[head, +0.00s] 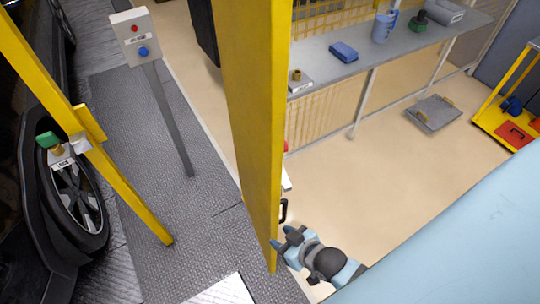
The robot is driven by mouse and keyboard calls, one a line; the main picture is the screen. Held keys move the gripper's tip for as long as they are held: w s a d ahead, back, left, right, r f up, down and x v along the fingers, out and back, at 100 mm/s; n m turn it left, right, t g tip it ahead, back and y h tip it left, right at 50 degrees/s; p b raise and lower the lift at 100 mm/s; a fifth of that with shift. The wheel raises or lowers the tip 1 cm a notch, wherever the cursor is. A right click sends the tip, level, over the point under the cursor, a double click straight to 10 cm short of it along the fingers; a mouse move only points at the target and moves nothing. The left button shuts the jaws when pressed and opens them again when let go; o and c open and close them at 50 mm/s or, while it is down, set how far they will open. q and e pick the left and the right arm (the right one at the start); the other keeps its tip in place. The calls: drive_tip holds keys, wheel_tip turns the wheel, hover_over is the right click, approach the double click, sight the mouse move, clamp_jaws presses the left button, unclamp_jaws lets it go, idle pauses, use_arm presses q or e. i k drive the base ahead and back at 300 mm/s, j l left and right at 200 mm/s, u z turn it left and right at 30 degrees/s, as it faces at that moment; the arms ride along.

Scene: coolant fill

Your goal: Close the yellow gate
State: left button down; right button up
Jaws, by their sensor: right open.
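The yellow gate (252,110) stands in the middle of the head view as a tall panel seen nearly edge-on, with its lower end near the bottom of the picture. A dark handle (284,211) shows at its right side. My right gripper (283,240) is open, just right of the gate's lower part and a little below the handle. I cannot tell whether it touches the gate. A yellow post (120,184) with a small bracket stands apart to the left. My left gripper is out of view.
A grey control post (141,48) with red and blue buttons stands on the dark floor plate between post and gate. Beyond the gate are a grey shelf (340,70) with a blue box (344,52) and blue jug (385,26), open beige floor, and a yellow cart (491,116).

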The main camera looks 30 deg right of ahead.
sight(254, 36)
drive_tip(key=l, duration=1.4)
drive_tip(key=i, duration=0.05)
